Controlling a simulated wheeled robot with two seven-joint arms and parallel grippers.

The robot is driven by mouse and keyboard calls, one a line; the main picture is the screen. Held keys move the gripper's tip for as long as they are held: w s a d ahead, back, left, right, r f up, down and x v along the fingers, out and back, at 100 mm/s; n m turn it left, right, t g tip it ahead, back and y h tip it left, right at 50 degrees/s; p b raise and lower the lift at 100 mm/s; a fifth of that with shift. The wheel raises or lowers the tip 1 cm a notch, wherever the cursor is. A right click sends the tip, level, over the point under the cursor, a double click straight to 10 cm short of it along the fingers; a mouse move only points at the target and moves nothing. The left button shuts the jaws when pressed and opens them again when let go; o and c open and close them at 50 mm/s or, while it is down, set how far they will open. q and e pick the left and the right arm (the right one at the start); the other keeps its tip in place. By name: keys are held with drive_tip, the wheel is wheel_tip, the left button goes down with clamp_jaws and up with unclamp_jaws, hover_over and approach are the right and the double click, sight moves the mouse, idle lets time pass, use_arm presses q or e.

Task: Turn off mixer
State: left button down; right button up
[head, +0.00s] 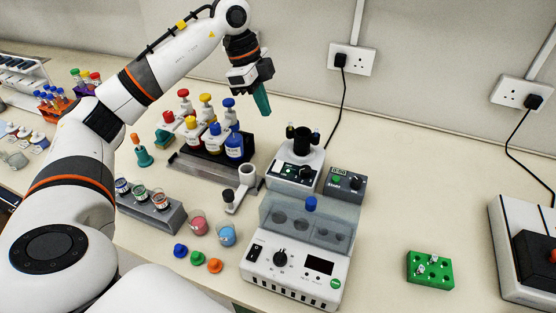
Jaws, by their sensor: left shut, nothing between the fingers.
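A small white mixer (291,180) with a black cup-like top and a dark front panel stands at the middle of the bench. A dark control box with a small display, a green button and a knob (344,184) adjoins it on the right. My left gripper (262,104) is shut and empty, its teal fingers pointing down. In the picture it is above and to the left of the mixer, apart from it. The mixer's switch setting is too small to read. My right gripper is out of view.
A white heater-like device (294,274) with a clear lid stands in front of the mixer. A dark rack (185,166) with colour-capped bottles is left. Beakers, coloured caps and a grey vial rack (165,219) lie nearer. A green block (430,270) is right; bench around it is clear.

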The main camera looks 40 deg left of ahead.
sight(281, 163)
use_arm(q)
drive_tip(key=shift+s+f, duration=0.1)
drive_tip(key=shift+f, duration=0.35)
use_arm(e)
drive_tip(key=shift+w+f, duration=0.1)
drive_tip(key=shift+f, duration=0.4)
